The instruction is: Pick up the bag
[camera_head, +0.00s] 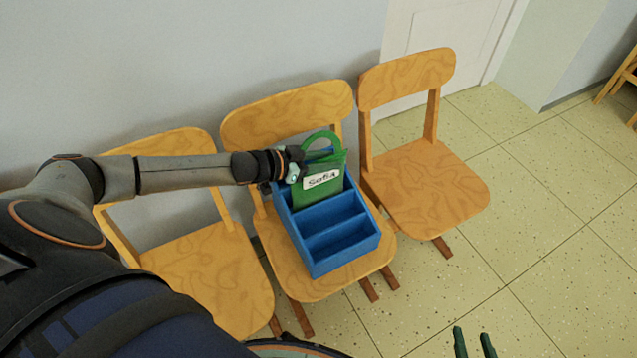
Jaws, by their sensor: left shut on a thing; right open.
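The green bag (318,192) has a round handle and a white label reading "Sofia". It stands upright in the rear part of a blue divided box (345,254) on the middle chair. My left gripper (296,170) comes in from the left and is shut on the bag near its upper left edge. The gripper partly hides that edge, and the box walls hide the bag's lower part. My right gripper (474,344) is open at the bottom edge of the view, over the floor, apart from the bag.
The box rests on the middle wooden chair (290,285). Wooden chairs stand close on its left (200,280) and right (430,190). A grey wall (180,60) and a white door (440,25) are behind.

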